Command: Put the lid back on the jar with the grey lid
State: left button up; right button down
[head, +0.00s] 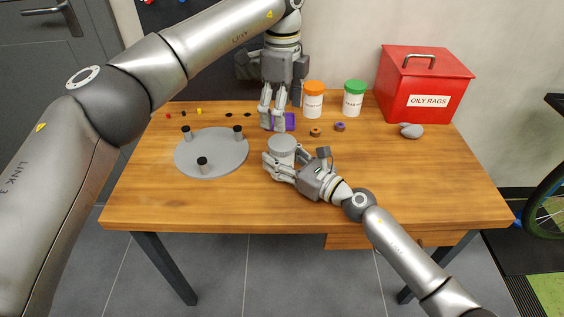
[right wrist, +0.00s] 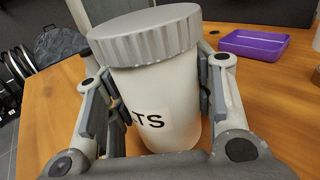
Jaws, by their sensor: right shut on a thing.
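The jar with the grey lid (right wrist: 160,105) stands upright on the table, with part of a label ending in "TS" showing. Its ribbed grey lid (head: 282,143) lies on top of it and shows large in the right wrist view (right wrist: 145,38). I cannot tell whether the lid is fully seated. My right gripper (head: 277,165) is shut around the jar body, one finger on each side, below the lid. My left gripper (head: 272,127) points down behind the jar, beside the purple tray (head: 290,122). Its fingers are apart, with nothing visible between them.
An orange-lidded jar (head: 313,101) and a green-lidded jar (head: 353,100) stand at the back. A red oily rags box (head: 425,87) is at the back right, with a grey lump (head: 411,130) before it. A round grey plate with pegs (head: 217,158) lies left.

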aim_at(282, 142)
pick_arm(q)
jog(key=shift+f, duration=4.05)
